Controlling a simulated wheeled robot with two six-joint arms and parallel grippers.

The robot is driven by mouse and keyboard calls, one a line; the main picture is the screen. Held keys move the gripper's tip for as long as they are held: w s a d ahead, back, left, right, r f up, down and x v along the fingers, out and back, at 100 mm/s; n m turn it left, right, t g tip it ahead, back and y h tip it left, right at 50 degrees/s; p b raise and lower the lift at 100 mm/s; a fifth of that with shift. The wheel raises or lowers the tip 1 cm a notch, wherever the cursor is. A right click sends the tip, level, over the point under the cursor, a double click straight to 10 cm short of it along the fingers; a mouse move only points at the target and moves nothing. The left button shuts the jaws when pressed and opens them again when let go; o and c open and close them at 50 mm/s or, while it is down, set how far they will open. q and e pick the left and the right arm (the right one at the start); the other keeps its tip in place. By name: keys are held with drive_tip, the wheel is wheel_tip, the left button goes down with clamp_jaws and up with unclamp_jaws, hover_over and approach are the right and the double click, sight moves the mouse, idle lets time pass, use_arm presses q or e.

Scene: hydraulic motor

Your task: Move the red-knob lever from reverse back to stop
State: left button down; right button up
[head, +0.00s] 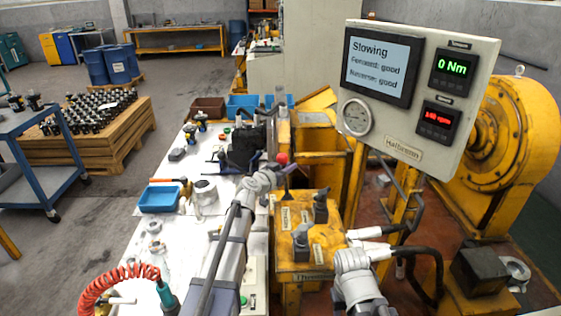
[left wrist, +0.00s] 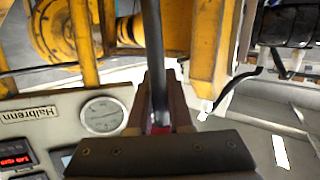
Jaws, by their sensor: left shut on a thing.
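The lever's red knob (head: 282,158) shows behind the yellow control block with labelled plates (head: 306,262). My left gripper (head: 270,178) is at the lever, just below and left of the knob. In the left wrist view the dark lever rod (left wrist: 154,60) runs between the two fingers, and a bit of the red knob (left wrist: 160,129) shows at the finger base. The left gripper is shut on the lever. Two other dark levers (head: 321,205) stand on the block. My right arm is at the lower right; its fingers cannot be made out.
The panel screen (head: 378,68) reads "Slowing", "Forward: good", "Reverse: good". The green display (head: 453,68) reads 0 Nm; the red rpm display (head: 438,121) is blurred. A blue tray (head: 160,198) and parts crowd the white table.

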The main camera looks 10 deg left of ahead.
use_arm(q)
drive_tip(key=shift+w+d+m+g+y+p, duration=0.25)
drive_tip(key=shift+d+m+g, duration=0.2)
drive_tip(key=shift+d, duration=0.3)
drive_tip(key=c, duration=0.8)
unclamp_jaws()
drive_tip(key=shift+c, duration=0.2)
drive_tip(key=shift+s, duration=0.1)
drive_tip(key=p+v, duration=0.2)
drive_tip(key=v, duration=0.5)
drive_tip(key=shift+s, duration=0.35)
